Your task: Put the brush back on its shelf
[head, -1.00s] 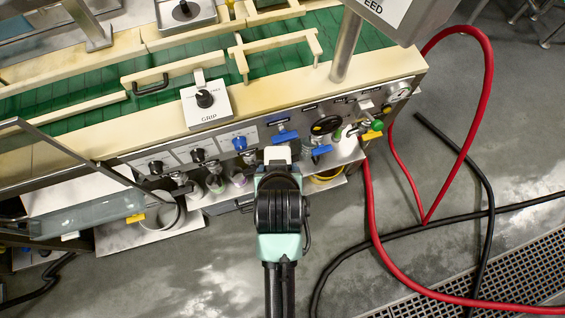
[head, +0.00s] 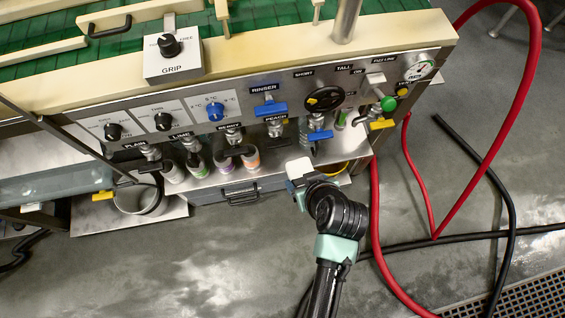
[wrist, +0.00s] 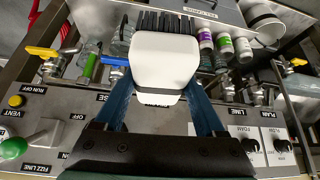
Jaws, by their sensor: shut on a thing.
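My gripper (wrist: 160,86) is shut on the brush (wrist: 165,58), which has a white body and dark bristles pointing to the top of the wrist view. In the head view the brush (head: 299,168) shows as a small white block at the tip of my gripper (head: 301,183). It is at the front edge of the steel shelf (head: 207,180) under the valve panel, towards the shelf's right end. I cannot tell whether the brush touches the shelf. The fingers are mostly hidden in the head view.
Several bottles (head: 196,163) stand on the shelf left of the brush. The valve panel (head: 235,103) with knobs and levers overhangs it; a blue lever (head: 320,135) is close above the brush. A drawer handle (head: 241,196) is below. A red hose (head: 376,220) runs on the right.

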